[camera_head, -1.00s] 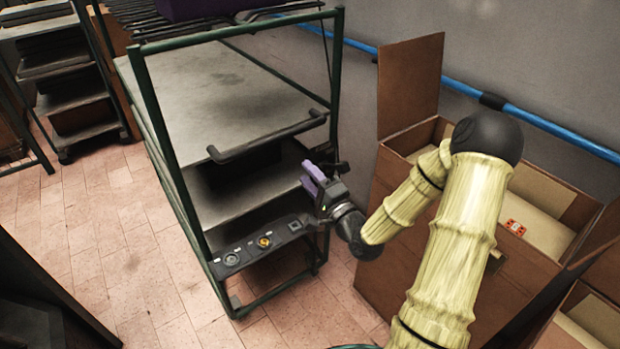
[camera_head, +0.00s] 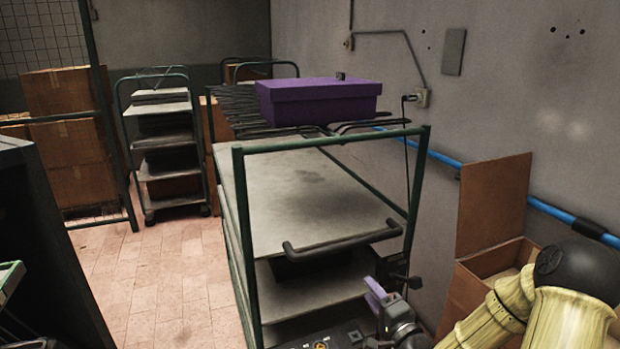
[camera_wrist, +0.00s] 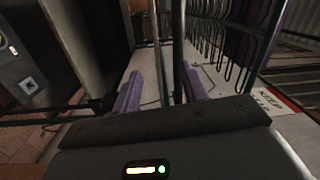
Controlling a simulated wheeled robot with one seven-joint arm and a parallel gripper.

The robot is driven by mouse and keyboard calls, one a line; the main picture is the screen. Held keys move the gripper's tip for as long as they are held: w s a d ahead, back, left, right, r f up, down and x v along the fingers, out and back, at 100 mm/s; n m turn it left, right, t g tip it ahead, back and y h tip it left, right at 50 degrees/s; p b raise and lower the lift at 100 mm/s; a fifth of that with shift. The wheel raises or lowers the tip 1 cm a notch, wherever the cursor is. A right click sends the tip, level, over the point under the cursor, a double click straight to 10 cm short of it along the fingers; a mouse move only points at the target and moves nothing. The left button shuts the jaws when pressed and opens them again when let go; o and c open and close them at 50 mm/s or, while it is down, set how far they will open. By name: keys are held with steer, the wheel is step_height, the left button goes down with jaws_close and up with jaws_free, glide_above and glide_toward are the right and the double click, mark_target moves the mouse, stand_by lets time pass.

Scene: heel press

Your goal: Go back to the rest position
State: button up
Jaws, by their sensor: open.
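My gripper (camera_wrist: 160,95) is open in the wrist view, with its two purple fingers apart and nothing held between them. In the head view my gripper (camera_head: 375,292) shows low at the right of centre, beside the green-framed cart (camera_head: 237,180). Its purple finger is close to the cart's front right post, and I cannot tell whether it touches. My arm reaches in from the lower right corner. The control panel (camera_head: 330,341) is partly cut off at the bottom edge; its square switch also shows in the wrist view (camera_wrist: 28,85).
A purple box (camera_head: 318,102) sits on black racks at the cart's back. The cart's black handle (camera_head: 340,240) juts forward. An open cardboard box (camera_head: 490,262) stands right, near a blue wall pipe (camera_head: 550,208). Tiled floor (camera_head: 150,270) is clear left of the cart.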

steer(key=s+a+r+n+g+h+p, duration=0.1)
steer(key=s+r+n+g+h+p, duration=0.2)
steer(key=s, duration=0.7)
steer(key=s+a+r+n+g+h+p, duration=0.1)
steer(key=s+r+n+g+h+p, duration=0.2)
steer(key=s+r+n+g+p, duration=0.2)
steer(key=s+n+g+p, duration=0.2)
steer(key=s+n+g, duration=0.2)
steer(key=s+g, duration=0.1)
steer(key=shift+a+r+g, duration=0.2)
steer(key=shift+a+g, duration=0.15)
steer(key=shift+g, duration=0.45)
